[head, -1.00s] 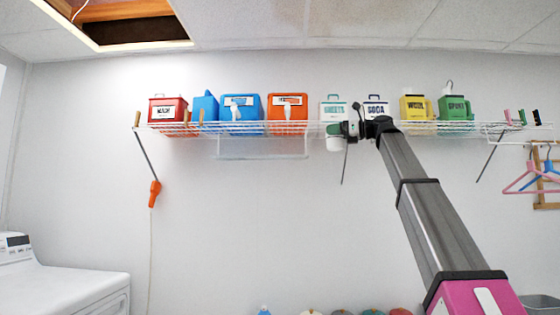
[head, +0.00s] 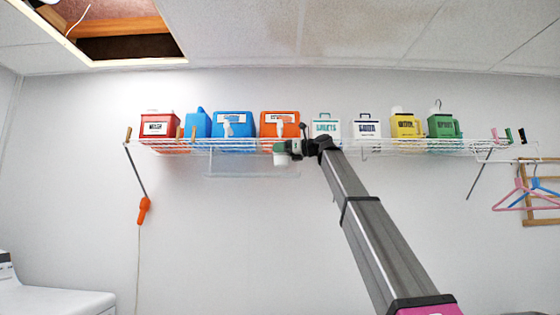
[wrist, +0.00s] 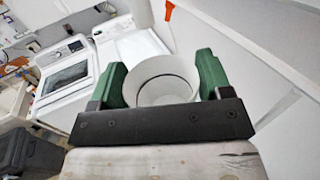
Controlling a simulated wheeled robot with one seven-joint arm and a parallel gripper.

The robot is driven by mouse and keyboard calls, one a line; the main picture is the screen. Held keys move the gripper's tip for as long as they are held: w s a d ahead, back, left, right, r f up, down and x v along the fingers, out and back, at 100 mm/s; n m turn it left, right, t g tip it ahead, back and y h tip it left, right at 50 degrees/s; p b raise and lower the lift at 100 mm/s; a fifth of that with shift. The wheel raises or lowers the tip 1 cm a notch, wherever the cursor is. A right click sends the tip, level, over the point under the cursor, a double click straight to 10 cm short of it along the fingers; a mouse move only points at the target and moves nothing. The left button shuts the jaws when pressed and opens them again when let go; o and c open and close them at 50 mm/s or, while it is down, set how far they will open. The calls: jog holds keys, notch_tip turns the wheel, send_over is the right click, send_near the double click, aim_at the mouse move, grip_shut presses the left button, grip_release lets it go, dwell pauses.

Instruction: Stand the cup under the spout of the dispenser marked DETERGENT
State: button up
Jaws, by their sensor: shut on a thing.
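My gripper (head: 287,147) is shut on a white cup (head: 281,160). In the wrist view the cup (wrist: 160,88) sits upright and empty between the green fingers of my gripper (wrist: 161,76). In the head view the cup is just below the front edge of the wire shelf, under the orange dispenser (head: 268,130). That dispenser has a white spout (head: 281,128) at its front. A blue dispenser (head: 247,131) with a white spout (head: 228,128) stands to its left. Their labels are too small to read, so I cannot tell which is marked DETERGENT.
The wire shelf (head: 400,146) also bears a red box (head: 158,143), another blue container (head: 197,124), and white, yellow and green containers. A clear panel (head: 240,163) hangs under the shelf near the cup. Hangers (head: 515,197) are at right.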

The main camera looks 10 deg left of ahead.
aim_at(280, 159)
jog(key=shift+a+f, duration=0.1)
jog(key=shift+a, duration=0.3)
notch_tip(280, 159, down, 3)
jog(key=shift+f, duration=0.2)
jog(key=o, duration=0.9)
jog(key=shift+r, duration=0.1)
jog(key=s+d, duration=0.1)
jog(key=d, duration=1.1)
jog(key=shift+s, duration=0.4)
